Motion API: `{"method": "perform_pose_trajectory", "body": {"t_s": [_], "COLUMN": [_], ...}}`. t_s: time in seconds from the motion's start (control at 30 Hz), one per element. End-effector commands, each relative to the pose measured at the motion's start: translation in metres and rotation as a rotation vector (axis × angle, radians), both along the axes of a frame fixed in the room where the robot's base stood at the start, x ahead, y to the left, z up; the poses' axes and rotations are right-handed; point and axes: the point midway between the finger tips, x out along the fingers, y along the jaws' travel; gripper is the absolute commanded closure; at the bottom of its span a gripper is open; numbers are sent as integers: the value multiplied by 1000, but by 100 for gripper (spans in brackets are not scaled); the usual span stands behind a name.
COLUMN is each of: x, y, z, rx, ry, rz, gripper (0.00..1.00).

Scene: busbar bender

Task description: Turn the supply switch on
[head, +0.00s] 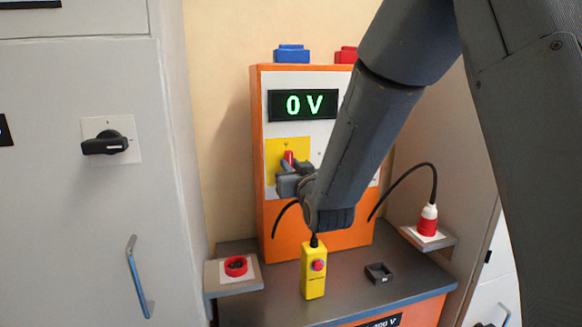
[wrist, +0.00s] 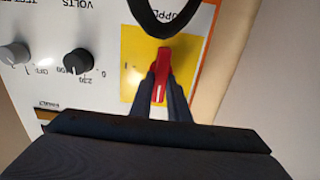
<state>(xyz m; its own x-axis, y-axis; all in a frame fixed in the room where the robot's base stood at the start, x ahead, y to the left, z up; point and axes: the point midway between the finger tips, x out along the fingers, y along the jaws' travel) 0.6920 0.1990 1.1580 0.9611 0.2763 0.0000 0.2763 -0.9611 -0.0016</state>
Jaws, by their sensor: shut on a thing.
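The supply switch has a red handle (head: 288,157) on a yellow plate (head: 273,150), on the front of the orange-edged cabinet. My gripper (head: 291,178) is at this handle, which shows only in part in the head view. In the wrist view, which is upside down, my gripper (wrist: 161,82) is shut on the red handle (wrist: 163,60), one finger on each side. The handle stands nearly upright in that picture on the yellow plate (wrist: 135,85). A mark shows on the plate to its left. The display (head: 303,105) above reads 0 V.
A black volts knob (wrist: 77,62) and a grey knob (wrist: 14,54) are beside the switch. A yellow pendant (head: 314,272) stands on the grey bench below. A red plug (head: 428,220) is at right, a red socket (head: 236,266) at left. A black cable loop (wrist: 165,18) hangs close by.

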Motion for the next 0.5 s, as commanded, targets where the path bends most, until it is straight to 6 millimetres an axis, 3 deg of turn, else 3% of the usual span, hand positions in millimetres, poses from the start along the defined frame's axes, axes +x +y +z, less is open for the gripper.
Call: {"method": "perform_pose_trajectory", "body": {"t_s": [0.27, 0.5], "x": [0, 1], "y": [0, -2], "z": [-1, -2], "rx": [64, 224], "ry": [17, 62], "rz": [1, 1], "gripper": [100, 100]}}
